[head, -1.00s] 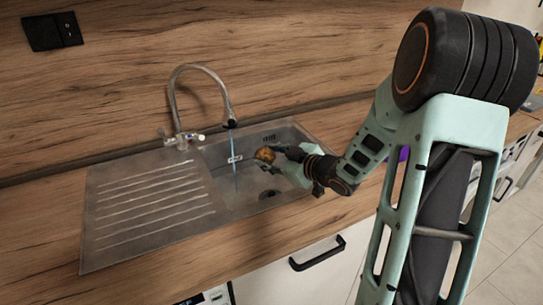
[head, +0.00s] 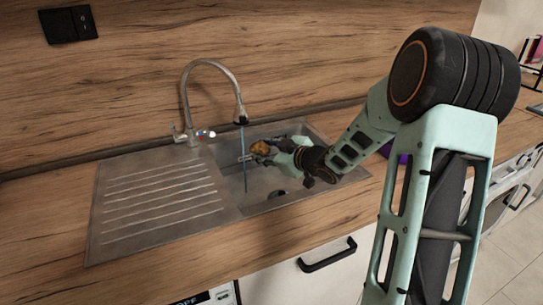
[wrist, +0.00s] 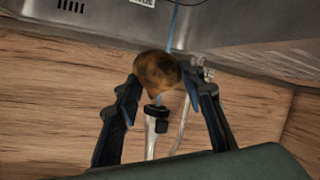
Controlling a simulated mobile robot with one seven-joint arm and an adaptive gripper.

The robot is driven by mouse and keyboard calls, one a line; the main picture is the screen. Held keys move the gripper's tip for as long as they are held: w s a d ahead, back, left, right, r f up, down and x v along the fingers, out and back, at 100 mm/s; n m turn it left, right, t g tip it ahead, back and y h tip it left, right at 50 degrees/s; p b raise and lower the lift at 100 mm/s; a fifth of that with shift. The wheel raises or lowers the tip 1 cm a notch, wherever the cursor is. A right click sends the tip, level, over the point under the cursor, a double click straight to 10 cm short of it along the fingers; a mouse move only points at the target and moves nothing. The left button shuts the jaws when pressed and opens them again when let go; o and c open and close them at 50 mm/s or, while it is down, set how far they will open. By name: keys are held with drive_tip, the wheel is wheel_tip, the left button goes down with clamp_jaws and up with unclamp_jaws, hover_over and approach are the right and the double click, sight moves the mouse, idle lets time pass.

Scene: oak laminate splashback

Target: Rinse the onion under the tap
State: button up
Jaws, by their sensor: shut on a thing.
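A brown onion (head: 260,148) is held in the air over the sink basin (head: 262,197). My gripper (head: 265,152) is shut on it, and the wrist view shows one finger on each side of the onion (wrist: 158,75). The tap (head: 185,95) arches over the basin, and a thin blue stream of water (head: 244,165) falls from its spout. In the head view the onion is just right of the stream. In the wrist view the stream (wrist: 173,25) meets the onion's outline; I cannot tell whether water touches it.
A ribbed drainboard (head: 160,200) lies left of the basin. The wooden splashback (head: 250,50) rises close behind the tap. A purple object (head: 397,157) is partly hidden behind my arm. The wooden counter (head: 190,245) in front is clear.

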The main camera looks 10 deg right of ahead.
drive_tip(key=r+b+x, duration=0.1)
drive_tip(key=x, duration=0.5)
drive_tip(key=shift+w+a+f+b, duration=0.15)
drive_tip(key=shift+w+a+b, duration=0.2)
drive_tip(key=shift+a, duration=0.2)
drive_tip(key=shift+d, duration=0.1)
drive_tip(key=shift+w+d+p, duration=0.3)
drive_tip(key=shift+d+p, duration=0.1)
drive_tip(key=shift+p, duration=0.15)
drive_tip(key=shift+s+a, duration=0.1)
drive_tip(key=shift+a, duration=0.05)
drive_tip(key=shift+s+a+b, duration=0.25)
drive_tip(key=shift+a+b, duration=0.1)
drive_tip(key=shift+a, duration=0.05)
drive_tip(key=shift+d, duration=0.15)
drive_tip(key=shift+w+d+p, duration=0.35)
drive_tip(key=shift+d+p, duration=0.05)
drive_tip(key=shift+p, duration=0.1)
drive_tip(key=shift+s+a, duration=0.1)
drive_tip(key=shift+a, duration=0.05)
